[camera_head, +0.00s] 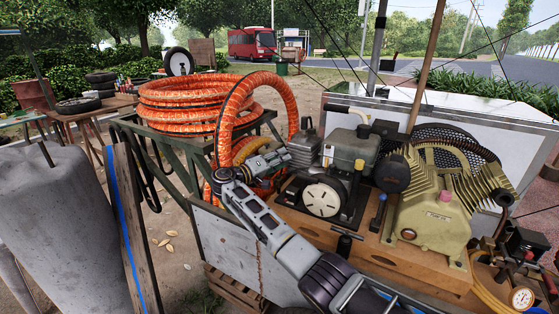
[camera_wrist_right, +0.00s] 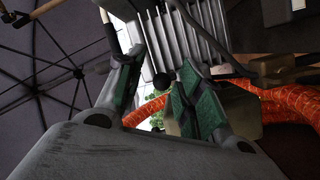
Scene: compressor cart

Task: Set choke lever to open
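The small engine (camera_head: 348,155) sits on the cart's wooden deck, with a white round starter cover (camera_head: 323,199) in front and a finned cylinder at its left. My right gripper (camera_head: 285,157) is at the engine's left side, beside the finned cylinder. In the wrist view its green-padded fingers (camera_wrist_right: 160,72) are apart. The lever's stem and position are not clear. My left gripper is out of view.
A coiled orange hose (camera_head: 180,92) lies on a green frame left of the gripper, and a loop of it rises close behind my wrist. A tan compressor (camera_head: 432,215) stands right of the engine. A pressure gauge (camera_head: 522,298) is at the lower right.

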